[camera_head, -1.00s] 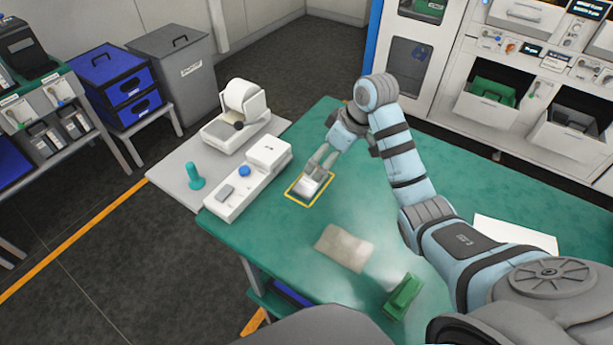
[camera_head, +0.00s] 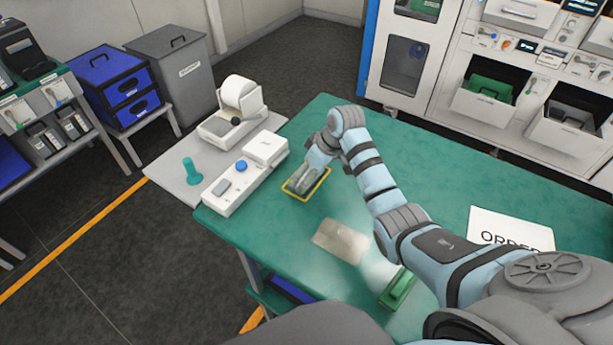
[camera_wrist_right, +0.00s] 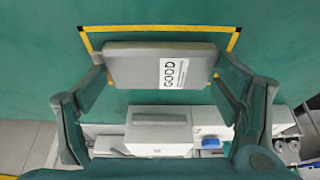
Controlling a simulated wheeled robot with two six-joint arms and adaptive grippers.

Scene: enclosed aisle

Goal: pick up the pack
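The pack (camera_wrist_right: 140,66) is a flat grey box with a white label reading "GOOD". In the wrist view it lies inside a yellow square outline (camera_wrist_right: 160,29) on the green table. My right gripper (camera_wrist_right: 160,75) is open, with one finger at each short side of the pack. The fingertips are very close to its sides; I cannot tell if they touch. In the head view, the right gripper (camera_head: 301,186) is down over the yellow outline (camera_head: 320,190) and mostly hides the pack. My left gripper is not in view.
A white device with a blue button (camera_head: 241,166) stands just left of the outline, with a label printer (camera_head: 235,110) behind. A beige sheet (camera_head: 341,241), a green object (camera_head: 398,288) and an "ORDER" paper (camera_head: 510,232) lie on the green table (camera_head: 440,180).

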